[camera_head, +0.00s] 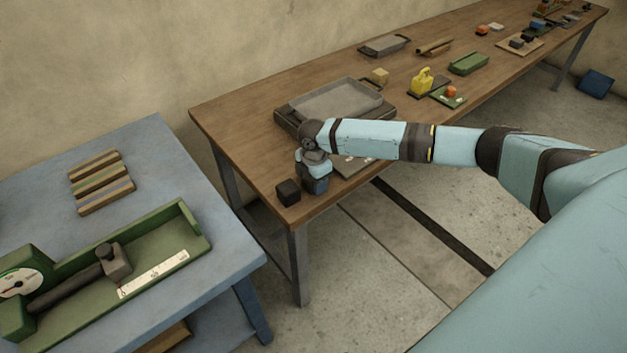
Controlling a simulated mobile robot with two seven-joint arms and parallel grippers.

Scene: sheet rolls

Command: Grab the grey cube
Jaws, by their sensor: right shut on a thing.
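My right gripper (315,176) points down at the near left corner of the brown table (236,125). It is shut on a dark blue-grey block (318,187), mostly hidden by the gripper; I cannot tell for sure whether this is the grey cube. A small dark, nearly black cube (288,192) stands just left of the gripper, by the table's corner. Whether the held block touches the table is not clear. My left gripper is not in view.
A large grey tray (340,98) lies behind the gripper. A yellow container (421,81), a green tray (468,63) and several small items stand farther along the table. A blue table (150,145) with a green fixture (165,245) stands at left, across a gap.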

